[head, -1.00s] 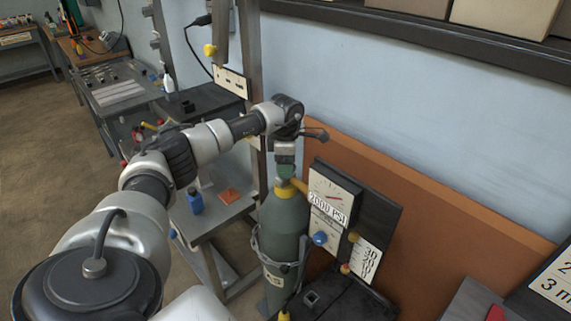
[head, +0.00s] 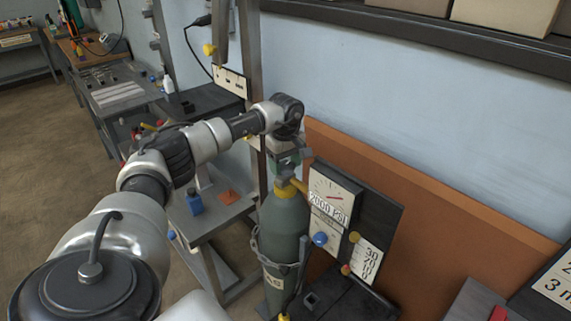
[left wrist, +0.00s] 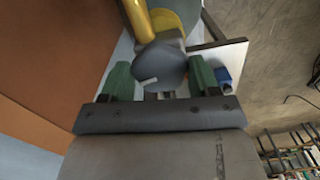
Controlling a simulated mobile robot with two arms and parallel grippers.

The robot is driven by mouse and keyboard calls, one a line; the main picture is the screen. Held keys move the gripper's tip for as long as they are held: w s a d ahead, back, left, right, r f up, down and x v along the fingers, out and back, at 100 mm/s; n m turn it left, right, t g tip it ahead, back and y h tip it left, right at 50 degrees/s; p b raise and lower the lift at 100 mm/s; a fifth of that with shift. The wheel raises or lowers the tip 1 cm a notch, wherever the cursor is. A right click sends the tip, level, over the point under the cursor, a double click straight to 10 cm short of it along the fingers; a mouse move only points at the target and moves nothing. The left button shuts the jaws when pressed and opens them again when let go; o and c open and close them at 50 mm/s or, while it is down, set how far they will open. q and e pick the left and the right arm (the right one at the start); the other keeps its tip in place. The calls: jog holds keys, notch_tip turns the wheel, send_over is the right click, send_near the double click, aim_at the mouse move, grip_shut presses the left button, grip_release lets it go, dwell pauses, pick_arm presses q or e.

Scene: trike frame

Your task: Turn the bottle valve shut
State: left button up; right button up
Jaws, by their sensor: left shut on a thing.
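The green gas bottle (head: 284,217) stands upright beside the gauge panel, held by a chain. Its yellow neck (head: 285,189) is just below my left gripper (head: 286,166), which points down over the bottle top. In the left wrist view, the grey-blue valve knob (left wrist: 160,67) sits between the two green fingers of my left gripper (left wrist: 161,80), which is shut on it. In the head view the knob is mostly hidden by the gripper. My right gripper is not in view.
An orange board (head: 430,215) stands behind the bottle and panel. A blue knob (head: 320,239) is on the panel's front. A metal post rises just behind my left wrist.

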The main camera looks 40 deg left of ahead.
aim_at(285, 165)
pick_arm(q)
jog(key=shift+r+m, duration=0.1)
jog(key=shift+m, duration=1.2)
jog(key=o, duration=0.9)
notch_tip(285, 165, up, 11)
jog(key=shift+f+b, duration=0.15)
jog(key=shift+b, duration=0.4)
